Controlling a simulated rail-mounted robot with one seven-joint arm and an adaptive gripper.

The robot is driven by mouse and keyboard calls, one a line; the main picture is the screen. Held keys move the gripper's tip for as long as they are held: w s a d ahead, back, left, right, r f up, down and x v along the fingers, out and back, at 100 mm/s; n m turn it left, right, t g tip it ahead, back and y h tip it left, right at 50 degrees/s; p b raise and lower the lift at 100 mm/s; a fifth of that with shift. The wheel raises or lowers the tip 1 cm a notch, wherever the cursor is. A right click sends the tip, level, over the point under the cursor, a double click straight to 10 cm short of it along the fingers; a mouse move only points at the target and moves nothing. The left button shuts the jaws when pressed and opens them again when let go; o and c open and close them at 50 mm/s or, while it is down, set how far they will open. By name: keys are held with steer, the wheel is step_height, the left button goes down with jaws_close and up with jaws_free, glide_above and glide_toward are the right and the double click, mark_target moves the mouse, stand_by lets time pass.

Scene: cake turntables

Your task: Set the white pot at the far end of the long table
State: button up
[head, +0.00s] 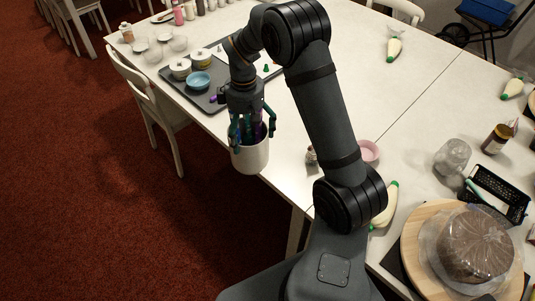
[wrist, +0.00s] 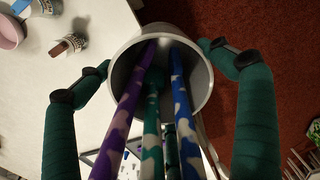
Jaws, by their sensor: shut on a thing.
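The white pot (head: 250,157) hangs upright in my gripper (head: 253,128), at the left edge of the long white table (head: 345,85). In the wrist view the pot (wrist: 197,97) shows its open mouth, with purple, teal and blue patterned sticks (wrist: 181,90) standing in it. The pot's underside is hidden.
A dark tray (head: 208,103) with lidded pots and a blue bowl (head: 199,81) lies just beyond the pot. Several bottles (head: 190,10) and glasses stand farther back. A white chair (head: 150,105) is beside the left edge. The table's middle is mostly clear.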

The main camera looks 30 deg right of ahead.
steer(key=w+d+r+n, duration=0.1)
steer(key=w+d+n, duration=0.4)
steer(key=w+d, duration=0.3)
step_height(320, 180, down, 10)
steer(key=s+d, duration=0.1)
steer(key=d, duration=0.1)
steer(key=shift+r+n+p, duration=0.25)
steer(key=shift+n+p, duration=0.05)
steer(key=shift+p, duration=0.1)
steer(key=shift+s, duration=0.15)
steer(key=o, duration=1.5)
steer(key=shift+f, duration=0.2)
steer(key=shift+o, duration=0.8)
steer(key=shift+r, duration=0.1)
step_height(320, 180, up, 12)
steer(key=b, duration=0.1)
steer(key=shift+r+b, duration=0.15)
steer(key=shift+b, duration=0.15)
